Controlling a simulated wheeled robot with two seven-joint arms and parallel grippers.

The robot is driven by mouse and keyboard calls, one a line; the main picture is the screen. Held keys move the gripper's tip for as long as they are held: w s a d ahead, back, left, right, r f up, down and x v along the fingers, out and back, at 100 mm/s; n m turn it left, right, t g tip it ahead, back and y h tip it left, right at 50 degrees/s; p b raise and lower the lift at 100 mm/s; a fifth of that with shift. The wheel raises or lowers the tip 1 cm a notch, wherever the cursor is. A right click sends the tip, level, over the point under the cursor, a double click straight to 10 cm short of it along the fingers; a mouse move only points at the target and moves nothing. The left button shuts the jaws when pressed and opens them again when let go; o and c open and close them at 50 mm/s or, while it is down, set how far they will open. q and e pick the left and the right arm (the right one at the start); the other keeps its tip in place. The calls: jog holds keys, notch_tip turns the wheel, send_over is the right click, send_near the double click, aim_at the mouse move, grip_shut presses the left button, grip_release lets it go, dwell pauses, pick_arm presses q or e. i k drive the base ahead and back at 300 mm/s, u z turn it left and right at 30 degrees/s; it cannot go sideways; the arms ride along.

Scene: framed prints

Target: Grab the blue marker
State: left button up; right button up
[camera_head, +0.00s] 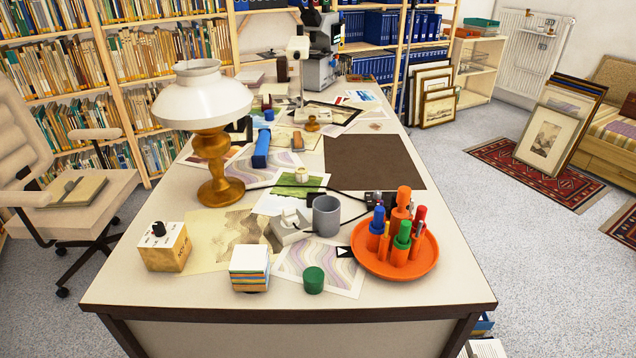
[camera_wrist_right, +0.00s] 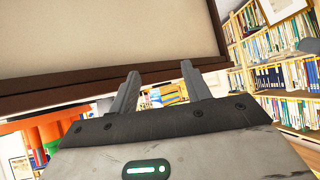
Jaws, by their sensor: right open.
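The blue marker (camera_head: 379,216) stands upright among other markers in an orange round tray holder (camera_head: 410,258) at the right front of the desk. Its blue upper part shows; its lower part is hidden in the holder. A green marker (camera_head: 403,233) and a red one (camera_head: 420,215) stand to its right. My right gripper (camera_wrist_right: 160,84) shows only in the right wrist view, open, with nothing between its fingers. A dark brown edge and a beige surface lie beyond its fingertips. My left gripper is in neither view.
Near the holder are a grey mug (camera_head: 326,216), a green cylinder (camera_head: 313,281) and a stack of paper squares (camera_head: 250,268). A lamp (camera_head: 214,130) stands at the left. The desk's front right corner (camera_head: 450,298) is bare. Bookshelves (camera_wrist_right: 270,50) show in the wrist view.

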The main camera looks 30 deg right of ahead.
aim_at(379, 213)
jog(key=k, duration=0.5)
jog(key=z, duration=1.45)
jog(key=i, duration=0.8)
jog(key=u, duration=0.15)
